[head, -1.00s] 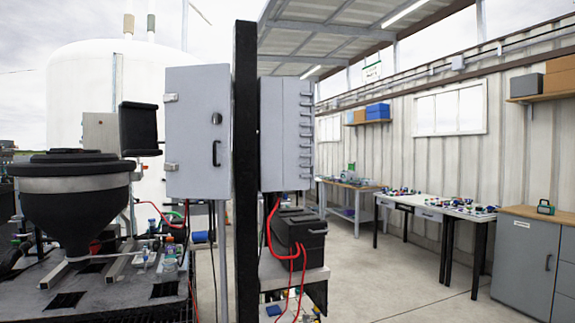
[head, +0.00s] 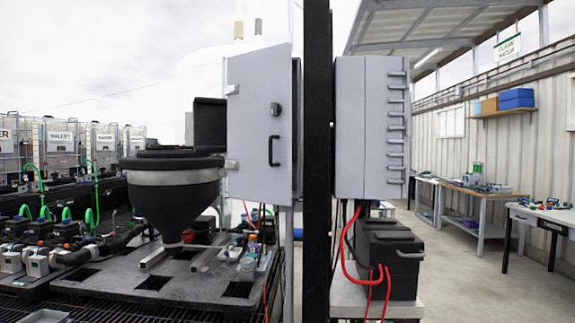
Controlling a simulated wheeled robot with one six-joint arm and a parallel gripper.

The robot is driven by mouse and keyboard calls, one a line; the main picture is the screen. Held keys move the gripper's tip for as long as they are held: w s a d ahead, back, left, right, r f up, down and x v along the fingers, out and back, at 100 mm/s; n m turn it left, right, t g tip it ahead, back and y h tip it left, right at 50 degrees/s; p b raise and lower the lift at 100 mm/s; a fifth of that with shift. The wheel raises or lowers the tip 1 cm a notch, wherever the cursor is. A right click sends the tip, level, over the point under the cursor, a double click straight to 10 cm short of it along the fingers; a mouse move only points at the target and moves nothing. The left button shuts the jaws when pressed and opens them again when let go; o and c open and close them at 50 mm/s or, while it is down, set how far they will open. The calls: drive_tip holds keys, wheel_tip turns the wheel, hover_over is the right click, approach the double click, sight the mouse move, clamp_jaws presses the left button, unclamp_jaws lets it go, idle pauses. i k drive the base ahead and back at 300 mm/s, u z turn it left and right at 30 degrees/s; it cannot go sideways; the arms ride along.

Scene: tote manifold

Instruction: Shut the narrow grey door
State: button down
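A narrow grey door (head: 258,125) shows in the head view, left of a black upright post. It has hinges on its left edge, a round dark lock and a black handle near its right edge. Its right edge looks taller than its left, and a dark strip shows along that edge, so it seems to stand ajar; the post hides how far. A grey cabinet (head: 348,130) shows right of the post, with several latches or hinges on its right side. My gripper is not in view.
The black post (head: 318,160) stands close in front. A black funnel-shaped hopper (head: 172,200) sits on a dark platform (head: 140,288) at left. A black box (head: 400,265) with red cables is below the cabinet. Workbenches (head: 478,205) line the right wall, with open floor before them.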

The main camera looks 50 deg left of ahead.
sight(258, 165)
drive_tip(key=u, duration=0.35)
drive_tip(key=i, duration=0.6)
drive_tip(key=u, duration=1.25)
drive_tip(key=i, duration=0.6)
drive_tip(key=u, duration=0.65)
